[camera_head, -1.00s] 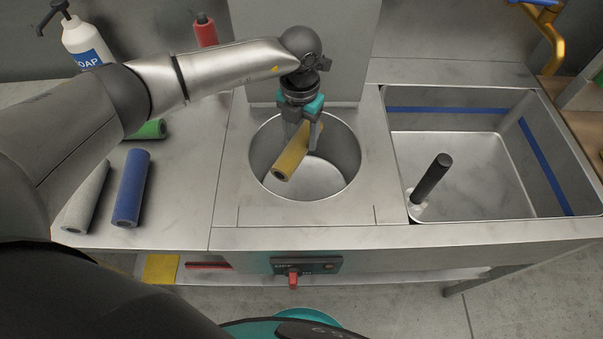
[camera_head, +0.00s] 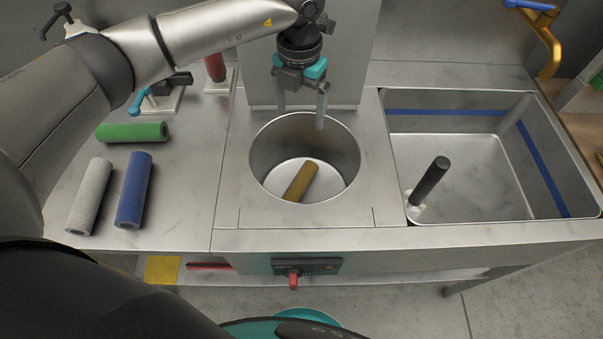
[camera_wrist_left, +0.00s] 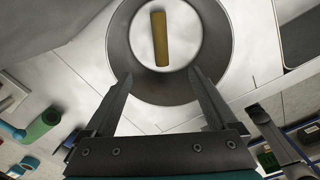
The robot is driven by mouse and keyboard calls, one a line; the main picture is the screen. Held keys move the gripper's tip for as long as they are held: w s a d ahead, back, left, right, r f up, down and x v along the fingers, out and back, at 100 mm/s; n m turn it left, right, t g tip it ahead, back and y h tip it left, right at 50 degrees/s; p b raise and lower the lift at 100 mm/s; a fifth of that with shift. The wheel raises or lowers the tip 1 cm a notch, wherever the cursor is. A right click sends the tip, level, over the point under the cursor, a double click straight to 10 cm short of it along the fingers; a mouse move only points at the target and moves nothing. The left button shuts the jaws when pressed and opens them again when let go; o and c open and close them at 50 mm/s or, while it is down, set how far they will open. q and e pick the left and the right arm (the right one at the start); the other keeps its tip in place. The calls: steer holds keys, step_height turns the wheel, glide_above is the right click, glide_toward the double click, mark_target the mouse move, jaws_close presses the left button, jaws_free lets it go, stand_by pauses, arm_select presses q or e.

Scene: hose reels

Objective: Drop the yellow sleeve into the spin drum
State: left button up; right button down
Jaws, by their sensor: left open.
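The yellow sleeve (camera_head: 301,181) lies inside the round metal spin drum (camera_head: 262,150), on its floor and tilted towards the front wall. The sleeve also shows in the left wrist view (camera_wrist_left: 160,39), within the drum (camera_wrist_left: 122,50). My left gripper (camera_head: 301,112) is open and empty above the back part of the drum, apart from the sleeve. Its two spread fingers also show in the left wrist view (camera_wrist_left: 161,78). My right gripper is not in view.
Green (camera_head: 132,132), blue (camera_head: 133,190) and grey (camera_head: 90,196) sleeves lie on the left counter. A sink (camera_head: 460,170) with a black upright handle (camera_head: 430,181) is right of the drum.

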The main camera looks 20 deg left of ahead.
arm_select(q)
step_height(320, 180, up, 7)
steer(key=shift+f, duration=0.2)
stand_by(0.5)
